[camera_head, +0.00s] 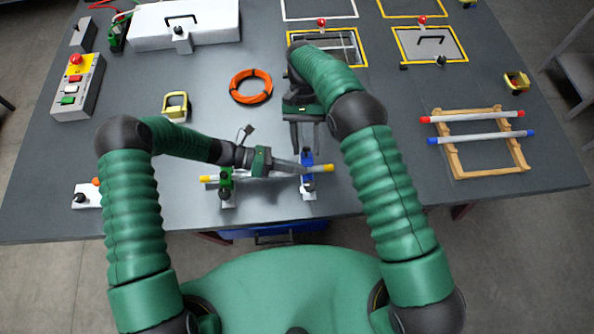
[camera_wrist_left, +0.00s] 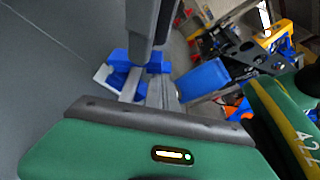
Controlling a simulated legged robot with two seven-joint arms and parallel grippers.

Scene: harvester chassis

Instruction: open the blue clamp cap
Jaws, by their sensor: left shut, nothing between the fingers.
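The blue clamp (camera_head: 308,184) stands on a white base near the table's front edge. A green clamp (camera_head: 226,182) stands left of it. A grey tube with yellow ends (camera_head: 327,168) lies across both clamps. My left gripper (camera_head: 301,169) is shut and empty, with its tips at the blue clamp; I cannot tell whether they touch it. The blue clamp also shows beyond the fingers in the left wrist view (camera_wrist_left: 118,80), partly hidden by them. I cannot tell how far its cap is open. My right gripper (camera_head: 306,146) is open and empty, just behind the blue clamp.
An orange cable ring (camera_head: 251,86) and a yellow part (camera_head: 175,105) lie behind my left arm. A wooden rack with red-tipped and blue-tipped tubes (camera_head: 462,171) stands at right. A button box (camera_head: 78,87) is at far left. Table between right arm and rack is clear.

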